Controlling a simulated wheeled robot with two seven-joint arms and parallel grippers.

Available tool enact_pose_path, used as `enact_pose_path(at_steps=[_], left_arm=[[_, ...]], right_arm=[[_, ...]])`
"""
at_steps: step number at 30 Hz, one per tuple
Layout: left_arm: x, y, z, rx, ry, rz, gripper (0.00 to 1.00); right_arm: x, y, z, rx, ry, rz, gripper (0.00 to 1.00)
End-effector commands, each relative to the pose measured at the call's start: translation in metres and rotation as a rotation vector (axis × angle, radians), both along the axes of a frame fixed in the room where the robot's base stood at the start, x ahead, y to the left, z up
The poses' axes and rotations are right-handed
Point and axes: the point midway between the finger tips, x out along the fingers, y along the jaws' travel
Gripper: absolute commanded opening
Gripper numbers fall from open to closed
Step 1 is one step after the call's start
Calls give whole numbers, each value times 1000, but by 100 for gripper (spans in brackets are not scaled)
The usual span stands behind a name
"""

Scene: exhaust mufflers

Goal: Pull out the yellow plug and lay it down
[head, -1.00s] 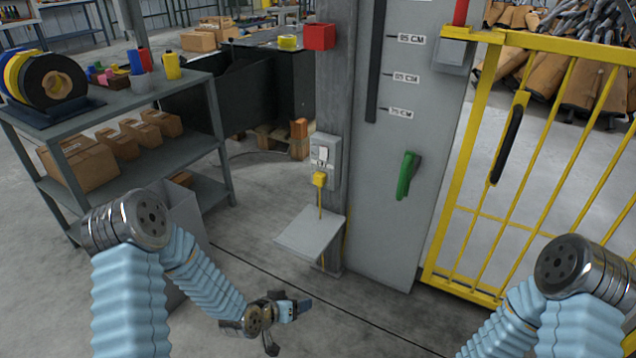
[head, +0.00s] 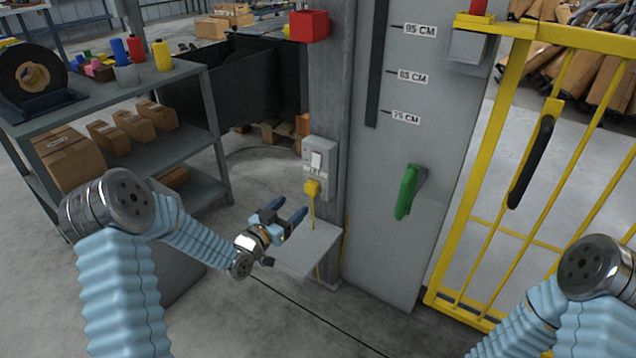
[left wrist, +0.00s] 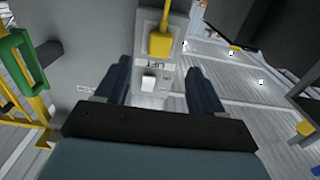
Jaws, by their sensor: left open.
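The yellow plug (head: 312,187) sits in the lower part of the grey socket box (head: 331,165) on the post, with its yellow cord hanging down. A small grey shelf (head: 309,250) juts out below it. My left gripper (head: 287,212) is open and empty, left of the plug and above the shelf's left side, with its fingers pointing toward the post. In the left wrist view the plug (left wrist: 160,44) appears beyond and between the open fingers (left wrist: 157,82), apart from them. The fingers of my right gripper are out of view.
A green handle (head: 408,190) sticks out from the grey panel right of the post. A yellow barred gate (head: 485,150) stands farther right. A shelf unit (head: 180,150) with boxes and bottles stands at the left. The floor in front is open.

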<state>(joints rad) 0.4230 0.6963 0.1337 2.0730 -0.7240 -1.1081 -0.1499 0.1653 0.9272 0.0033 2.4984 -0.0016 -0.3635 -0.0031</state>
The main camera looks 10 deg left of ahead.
Motion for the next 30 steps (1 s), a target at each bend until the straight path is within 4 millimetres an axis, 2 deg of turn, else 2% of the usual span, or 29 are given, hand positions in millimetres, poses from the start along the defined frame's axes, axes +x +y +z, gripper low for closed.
enact_pose_path(at_steps=[11, 22, 24, 30], left_arm=[[4, -2, 0, -1, 1, 0, 68], [49, -20, 1, 0, 0, -3, 68], [58, -22, -5, 2, -2, -1, 68], [77, -29, -4, 0, 0, 0, 68]], right_arm=[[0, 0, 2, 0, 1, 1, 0], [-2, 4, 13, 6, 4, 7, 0], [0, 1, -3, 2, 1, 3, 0], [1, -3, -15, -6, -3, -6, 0]])
